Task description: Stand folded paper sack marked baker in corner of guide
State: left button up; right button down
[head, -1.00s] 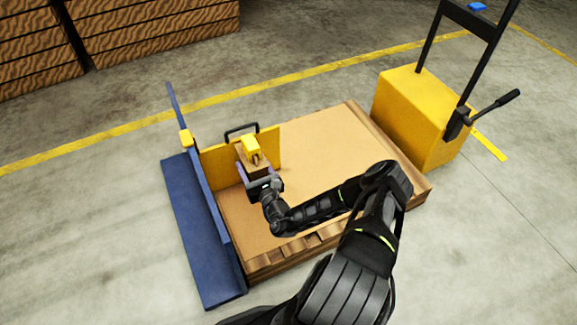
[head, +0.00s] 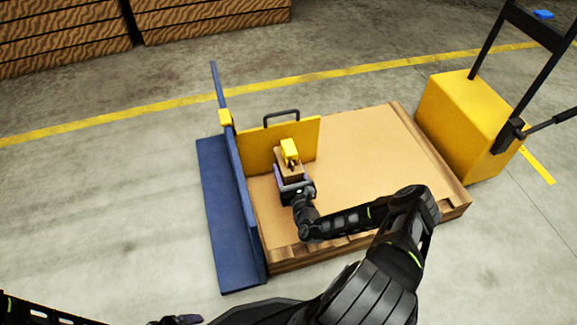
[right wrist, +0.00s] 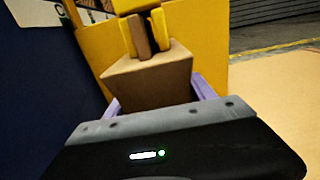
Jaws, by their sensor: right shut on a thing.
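The folded paper sack (head: 289,170) is a brown block with a yellow piece (head: 289,150) at its top. My right gripper (head: 293,187) is shut on it, with purple fingers on both sides of the sack in the right wrist view (right wrist: 150,83). The sack looks upright. The guide has a yellow panel (head: 258,150) with a black handle, meeting a blue wall (head: 238,175) at a corner. The sack is in front of the yellow panel and right of the blue wall; whether it touches the board is unclear. My left gripper (head: 185,320) shows only partly at the bottom edge.
The guide stands on a wooden pallet-like platform (head: 375,150), bare on its right side. A yellow pallet-truck body (head: 465,120) with a black handle frame stands at its right end. Stacked wooden crates (head: 60,35) are at the back left. Floor is open at left.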

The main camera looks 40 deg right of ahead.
pick_arm(q)
jog(key=shift+f, duration=0.35)
pick_arm(e)
jog(key=shift+f, duration=0.45)
pick_arm(q)
jog(key=shift+f, duration=0.1)
pick_arm(e)
jog(key=shift+f, duration=0.1)
jog(key=shift+c, duration=1.6)
grip_release()
jog(key=shift+f, duration=0.15)
pick_arm(q)
jog(key=r+p, duration=0.2)
jog(key=r, duration=0.1)
jog(key=r+p, duration=0.1)
jog(key=shift+s+r+p, duration=0.2)
jog(key=shift+s+p, duration=0.1)
jog(key=shift+p, duration=0.05)
pick_arm(e)
jog(key=v, duration=1.2)
